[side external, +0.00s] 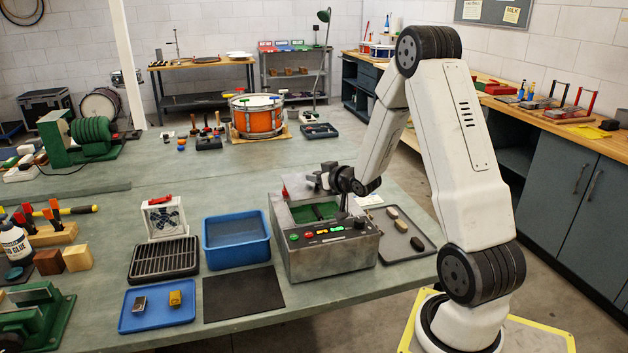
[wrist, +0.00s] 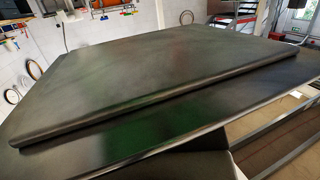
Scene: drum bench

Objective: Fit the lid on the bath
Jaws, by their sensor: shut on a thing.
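The bath (side external: 330,262) is a metal box at the front of the bench in the side view. It has a sloped control panel with coloured buttons and a green interior, part of which shows. My gripper (side external: 322,184) is over the rear of the bath, small and partly hidden by my wrist. A dark, glossy, flat plate with a stepped edge, which looks like the lid (wrist: 165,62), fills most of the wrist view, close to the camera. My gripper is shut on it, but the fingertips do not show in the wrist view. Whether the lid touches the bath rim cannot be told.
A blue bin (side external: 236,254) and a dark mat (side external: 243,303) lie left of the bath. A black rack (side external: 163,262) and a blue tray (side external: 135,321) with two small blocks are farther left.

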